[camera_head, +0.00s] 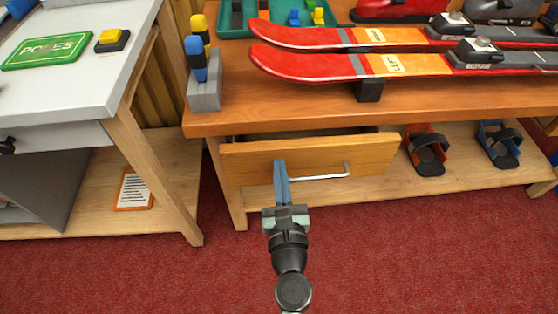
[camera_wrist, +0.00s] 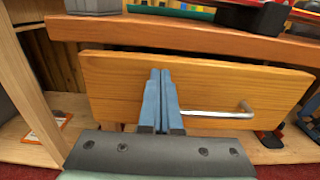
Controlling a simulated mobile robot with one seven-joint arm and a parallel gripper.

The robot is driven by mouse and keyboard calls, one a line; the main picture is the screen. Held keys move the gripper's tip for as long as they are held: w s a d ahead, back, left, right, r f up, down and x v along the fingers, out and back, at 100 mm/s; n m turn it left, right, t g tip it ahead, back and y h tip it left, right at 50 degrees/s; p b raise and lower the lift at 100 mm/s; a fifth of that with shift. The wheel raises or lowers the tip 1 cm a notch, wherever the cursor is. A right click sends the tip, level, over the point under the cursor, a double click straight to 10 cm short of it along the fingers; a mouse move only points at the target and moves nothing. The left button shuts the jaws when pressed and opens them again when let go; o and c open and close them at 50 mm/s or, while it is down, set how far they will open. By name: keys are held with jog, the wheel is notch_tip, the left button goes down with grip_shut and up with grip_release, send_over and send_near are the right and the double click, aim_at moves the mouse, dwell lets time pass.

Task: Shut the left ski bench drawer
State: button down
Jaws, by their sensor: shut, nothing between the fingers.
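The left ski bench drawer (camera_head: 370,152) is partly pulled out beneath the wooden bench top, with a dark gap showing above its front. Its wooden front also fills the middle of the wrist view (camera_wrist: 110,85). A silver bar handle (camera_head: 325,177) is on the front, and it shows right of my fingers in the wrist view (camera_wrist: 225,114). My gripper (camera_head: 281,168) is shut and empty, its blue fingers pointing at the drawer front near the handle's left end. In the wrist view the fingertips (camera_wrist: 160,75) overlap the front; I cannot tell whether they touch it.
Red skis (camera_head: 300,65) and a grey block with screwdrivers (camera_head: 204,95) rest on the bench top (camera_head: 230,117). Bindings (camera_head: 428,150) lie on the lower shelf (camera_head: 390,190). A grey-topped table (camera_head: 70,90) stands at left. Red carpet (camera_head: 400,260) in front is clear.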

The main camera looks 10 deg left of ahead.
aim_at(275, 130)
jog(key=shift+x, duration=1.1)
jog(key=shift+w, duration=0.1)
jog(key=x, duration=0.8)
jog(key=shift+f+b, duration=0.1)
jog(key=shift+b, duration=0.2)
jog(key=shift+w+a+r, duration=0.15)
jog(key=shift+w+r, duration=0.15)
jog(key=shift+w, duration=0.1)
